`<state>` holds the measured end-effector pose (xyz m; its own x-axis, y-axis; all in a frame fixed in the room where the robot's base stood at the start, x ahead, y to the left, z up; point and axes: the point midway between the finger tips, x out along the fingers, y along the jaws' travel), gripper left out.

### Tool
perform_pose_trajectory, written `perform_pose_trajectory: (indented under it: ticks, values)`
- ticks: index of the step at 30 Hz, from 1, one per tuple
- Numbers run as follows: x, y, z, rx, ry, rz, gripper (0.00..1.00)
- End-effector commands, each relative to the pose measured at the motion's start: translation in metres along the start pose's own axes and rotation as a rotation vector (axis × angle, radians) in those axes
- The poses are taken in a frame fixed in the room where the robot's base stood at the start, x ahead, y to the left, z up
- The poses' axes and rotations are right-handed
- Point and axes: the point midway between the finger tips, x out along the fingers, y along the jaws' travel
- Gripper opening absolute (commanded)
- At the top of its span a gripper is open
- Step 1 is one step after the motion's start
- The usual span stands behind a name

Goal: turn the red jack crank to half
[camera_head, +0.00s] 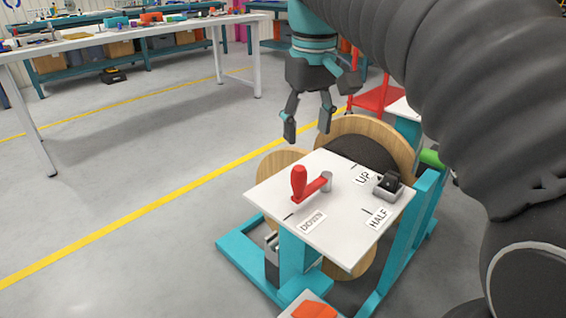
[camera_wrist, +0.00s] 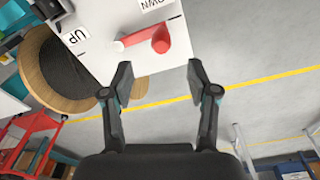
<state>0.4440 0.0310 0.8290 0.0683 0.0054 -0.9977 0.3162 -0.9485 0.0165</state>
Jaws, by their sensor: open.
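The red jack crank (camera_head: 312,189) is mounted on a white panel (camera_head: 268,193), with an upright red handle at its outer end and a grey pivot pin. Its arm points from the pivot toward the DOWN mark (camera_head: 312,222). The HALF mark (camera_head: 378,217) is at the panel's front right, and the UP mark (camera_head: 362,178) is toward the back. My gripper (camera_head: 307,124) is open and empty, above and behind the crank. In the wrist view, the crank (camera_wrist: 155,39) lies ahead of the open fingertips (camera_wrist: 160,78), not between them.
A teal stand (camera_head: 240,254) carries the panel and a wooden cable reel (camera_head: 372,129) behind it. A small black item (camera_head: 388,182) sits in a grey holder at the panel's right edge. An orange thing (camera_head: 314,310) is at the front. Open floor lies left; a white table (camera_head: 100,38) stands beyond.

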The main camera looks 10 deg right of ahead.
Motion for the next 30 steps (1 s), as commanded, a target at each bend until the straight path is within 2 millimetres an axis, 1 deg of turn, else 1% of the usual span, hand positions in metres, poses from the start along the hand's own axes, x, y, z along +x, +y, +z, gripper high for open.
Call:
perform_pose_trajectory:
  ticks: [1,4,8,11,14,24,30]
  values:
    - [-0.001,0.001,-0.009,-0.015,-0.019,-0.005,0.59]
    - [-0.007,0.001,-0.019,-0.038,-0.048,-0.013,0.59]
    - [-0.009,0.001,-0.024,-0.052,-0.066,-0.018,0.59]
    - [-0.005,0.0,-0.024,-0.055,-0.069,-0.019,0.59]
    - [0.007,0.0,-0.023,-0.055,-0.069,-0.019,0.59]
    - [0.069,-0.001,-0.018,-0.054,-0.07,-0.019,0.59]
    - [0.102,-0.002,-0.016,-0.054,-0.068,-0.019,0.59]
